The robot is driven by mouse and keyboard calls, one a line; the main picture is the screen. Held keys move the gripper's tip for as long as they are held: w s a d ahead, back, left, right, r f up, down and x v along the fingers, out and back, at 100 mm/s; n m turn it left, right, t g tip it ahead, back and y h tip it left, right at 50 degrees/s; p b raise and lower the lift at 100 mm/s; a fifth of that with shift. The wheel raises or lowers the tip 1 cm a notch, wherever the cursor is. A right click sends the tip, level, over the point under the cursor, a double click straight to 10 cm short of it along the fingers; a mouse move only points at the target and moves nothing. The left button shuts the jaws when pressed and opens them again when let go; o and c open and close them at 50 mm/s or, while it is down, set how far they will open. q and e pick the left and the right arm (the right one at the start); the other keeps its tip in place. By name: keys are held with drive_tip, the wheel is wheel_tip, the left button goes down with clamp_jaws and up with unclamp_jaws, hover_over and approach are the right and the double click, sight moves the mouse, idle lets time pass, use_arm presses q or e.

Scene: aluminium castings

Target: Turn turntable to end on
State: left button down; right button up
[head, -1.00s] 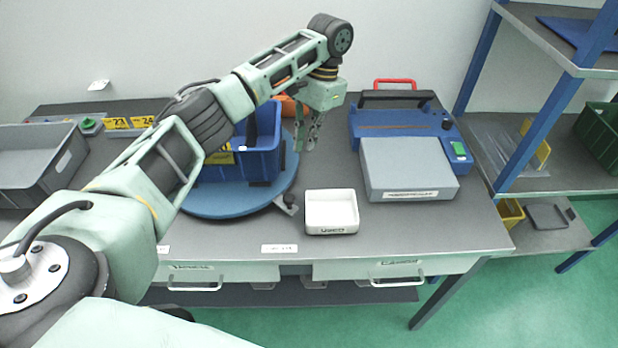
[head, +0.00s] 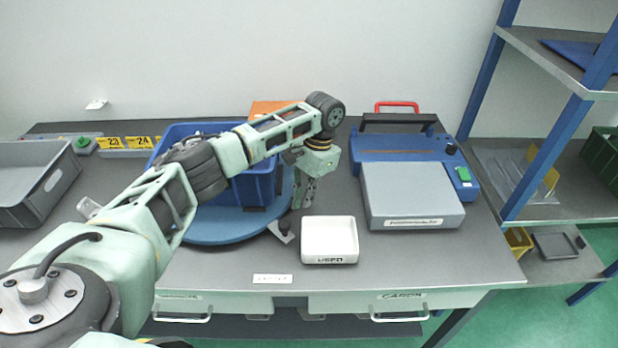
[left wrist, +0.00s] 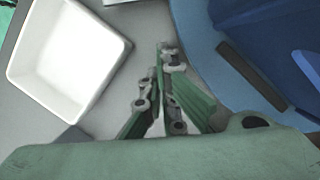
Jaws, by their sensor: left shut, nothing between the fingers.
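The round blue turntable (head: 222,229) lies on the grey workbench, partly hidden by my left arm. A blue crate (head: 262,186) stands on it. The crate also shows in the left wrist view (left wrist: 275,30), at the upper right, with the turntable's rim (left wrist: 205,60) curving beside it. My left gripper (head: 302,202) is shut and empty, pointing down beside the right edge of the turntable. In the left wrist view its fingers (left wrist: 165,55) are together, between the turntable rim and a white tray. I cannot tell whether they touch the rim. My right gripper is not in view.
The white tray (head: 329,243) stands just right of the gripper. A small dark knob on a metal plate (head: 284,231) is at the turntable's front edge. A blue-and-grey device (head: 412,190) stands on the right, a grey bin (head: 38,185) on the left.

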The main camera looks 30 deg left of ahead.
use_arm(q)
drive_tip(key=s, duration=0.1)
drive_tip(key=s+p, duration=0.1)
drive_tip(key=s+a+p, duration=0.1)
drive_tip(key=shift+s+f, duration=0.45)
drive_tip(key=shift+s, duration=0.2)
drive_tip(key=shift+w, duration=0.1)
